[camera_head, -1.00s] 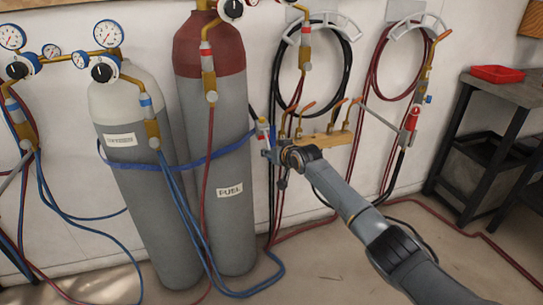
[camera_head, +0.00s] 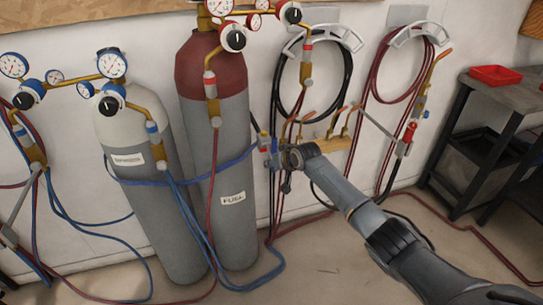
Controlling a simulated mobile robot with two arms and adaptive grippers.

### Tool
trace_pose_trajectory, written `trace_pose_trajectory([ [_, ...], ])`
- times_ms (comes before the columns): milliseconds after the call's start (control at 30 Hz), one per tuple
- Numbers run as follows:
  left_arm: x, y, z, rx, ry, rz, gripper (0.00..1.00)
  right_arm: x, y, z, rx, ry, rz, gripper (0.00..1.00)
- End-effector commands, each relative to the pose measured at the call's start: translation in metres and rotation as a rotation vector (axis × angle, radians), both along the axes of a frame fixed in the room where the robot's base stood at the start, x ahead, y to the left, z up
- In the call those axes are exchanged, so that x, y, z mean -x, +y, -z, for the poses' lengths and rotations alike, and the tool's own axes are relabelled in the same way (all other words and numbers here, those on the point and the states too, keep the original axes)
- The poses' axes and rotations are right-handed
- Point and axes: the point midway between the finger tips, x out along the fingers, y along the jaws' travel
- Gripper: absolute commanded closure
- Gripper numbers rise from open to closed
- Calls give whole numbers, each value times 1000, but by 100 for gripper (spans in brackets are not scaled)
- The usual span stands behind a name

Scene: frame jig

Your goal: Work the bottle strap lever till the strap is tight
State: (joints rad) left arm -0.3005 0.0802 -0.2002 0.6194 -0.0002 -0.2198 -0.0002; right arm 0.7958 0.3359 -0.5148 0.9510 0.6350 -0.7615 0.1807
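A blue strap (camera_head: 235,160) runs across the grey cylinder (camera_head: 148,195) and the red-topped fuel cylinder (camera_head: 236,215). It ends on the right at a small ratchet with a lever (camera_head: 263,141), which has a red and yellow tip, beside the fuel cylinder. My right gripper (camera_head: 278,158) is at this ratchet, its arm reaching in from the lower right. The fingers overlap the blue and dark parts there, and I cannot tell whether they are closed on the lever. How tight the strap is cannot be seen clearly. My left gripper is not in view.
Gauges and regulators (camera_head: 112,65) top the cylinders. Blue and red hoses hang in front and lie on the floor. A wooden rack with brass torches (camera_head: 337,142) and coiled hoses (camera_head: 400,65) is just right of my gripper. A dark cart (camera_head: 505,105) with a red tray stands at right.

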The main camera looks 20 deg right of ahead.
Motion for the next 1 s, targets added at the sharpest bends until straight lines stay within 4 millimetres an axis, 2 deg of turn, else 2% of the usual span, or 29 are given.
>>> trace_pose_trajectory([
  [500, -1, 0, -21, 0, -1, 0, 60, 5, 1, -9, -1, 160, -1, 100],
  [1000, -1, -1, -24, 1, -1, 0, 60, 7, 1, -11, -2, 212, -2, 100],
])
